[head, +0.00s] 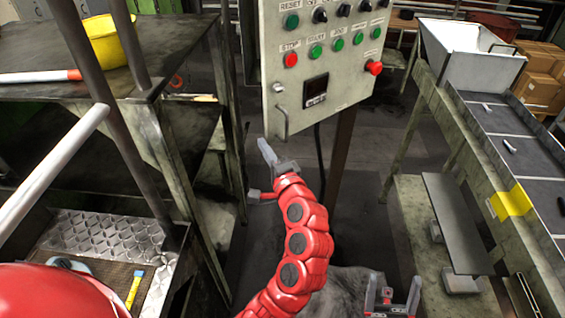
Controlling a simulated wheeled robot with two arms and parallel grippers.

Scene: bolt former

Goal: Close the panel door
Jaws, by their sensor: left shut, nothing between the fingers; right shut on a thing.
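The panel door is the pale grey front of the control box (333,100), with red, green and black buttons and a small display, at the top centre. I cannot tell how far it stands open. Its curved metal handle (284,123) is at the lower left of the panel. My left gripper (264,150) is shut and empty, just below and left of the handle, seemingly apart from it. My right gripper (392,292) is low at the bottom edge, far below the panel. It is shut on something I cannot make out.
A dark steel workbench (170,60) with a yellow bucket (108,42) stands at the left. A conveyor (510,150) with a white hopper (465,55) runs down the right. A post (341,150) and a black cable hang below the panel. Floor between is mostly clear.

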